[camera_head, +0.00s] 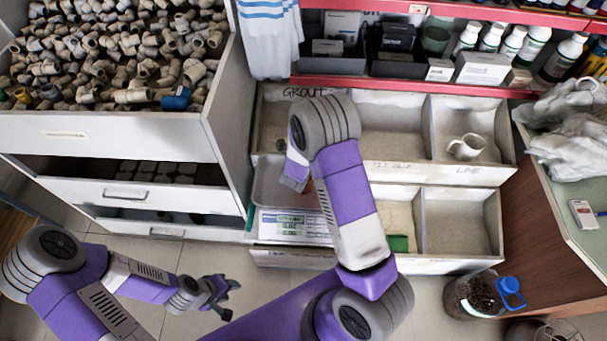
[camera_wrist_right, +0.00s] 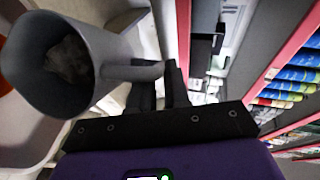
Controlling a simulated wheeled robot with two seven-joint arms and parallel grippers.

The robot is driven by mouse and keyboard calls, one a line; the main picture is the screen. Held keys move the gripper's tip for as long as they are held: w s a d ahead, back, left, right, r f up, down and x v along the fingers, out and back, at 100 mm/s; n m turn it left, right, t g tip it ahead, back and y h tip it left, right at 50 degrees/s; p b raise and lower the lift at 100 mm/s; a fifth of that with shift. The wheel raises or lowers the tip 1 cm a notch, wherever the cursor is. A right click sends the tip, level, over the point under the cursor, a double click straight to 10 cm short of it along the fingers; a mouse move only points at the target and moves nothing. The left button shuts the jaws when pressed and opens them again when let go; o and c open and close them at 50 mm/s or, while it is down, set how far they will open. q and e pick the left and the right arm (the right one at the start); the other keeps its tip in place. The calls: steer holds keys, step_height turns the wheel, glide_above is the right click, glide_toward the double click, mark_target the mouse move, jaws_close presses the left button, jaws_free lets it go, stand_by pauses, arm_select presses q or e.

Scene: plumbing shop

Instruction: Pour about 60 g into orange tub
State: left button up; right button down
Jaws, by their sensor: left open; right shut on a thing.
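My right gripper (camera_wrist_right: 165,88) is shut on the handle of a grey mug (camera_wrist_right: 112,72), seen in the right wrist view. The mug is tilted, with its mouth toward the camera and some dark grey material inside. In the head view my right arm hides most of the mug and gripper. An orange-red patch at the left edge of the wrist view may be the orange tub (camera_wrist_right: 4,38); in the head view the arm mostly hides it. A scale (camera_head: 290,226) with a lit display and a metal tray stands below that arm. My left gripper (camera_head: 222,297) is open and empty above the floor.
Open bins behind hold powders; a white mug (camera_head: 467,147) sits in the right one. A green item (camera_head: 398,243) lies in a lower bin. A drawer unit (camera_head: 110,135) full of fittings stands left.

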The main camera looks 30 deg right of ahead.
steer(key=shift+s+a+r+n+t+h+b, duration=0.15)
steer(key=shift+s+a+r+t+h, duration=0.2)
steer(key=shift+a, duration=0.3)
steer(key=shift+a+n+t+h+b, duration=0.1)
steer(key=shift+a+n+t+h, duration=0.1)
steer(key=shift+a+h, duration=0.35)
steer(key=shift+s+a+r+n+t+h+b, duration=0.1)
steer(key=shift+s+a+r+n+t+h, duration=0.15)
steer(key=shift+a, duration=0.45)
stand_by(1.4)
